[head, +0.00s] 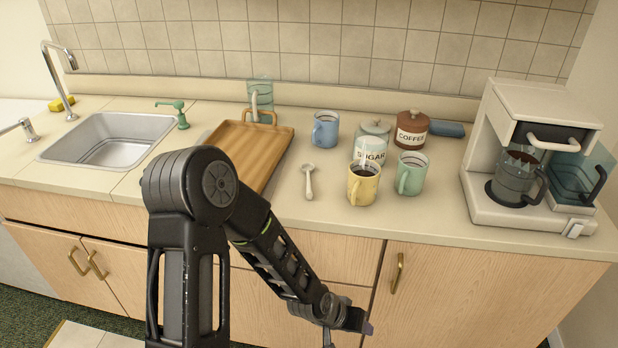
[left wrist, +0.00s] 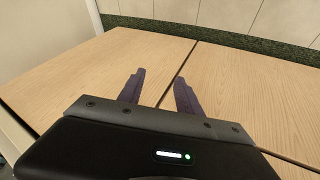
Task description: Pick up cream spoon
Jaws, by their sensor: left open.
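The cream spoon (head: 308,181) lies on the beige countertop, between the wooden tray and the yellow mug, with its bowl end toward the back wall. My left gripper (head: 348,325) is low in front of the cabinet doors, below the counter edge and well apart from the spoon. In the left wrist view its two dark fingers (left wrist: 160,88) are spread with nothing between them, facing wooden cabinet fronts. The spoon does not show in the left wrist view. My right gripper is in neither view.
A yellow mug (head: 363,185) with dark liquid, a green mug (head: 411,174), a blue mug (head: 325,130) and a sugar jar (head: 371,146) stand right of the spoon. A wooden tray (head: 275,140) lies left. A coffee maker (head: 545,115) is far right. Counter in front of the spoon is clear.

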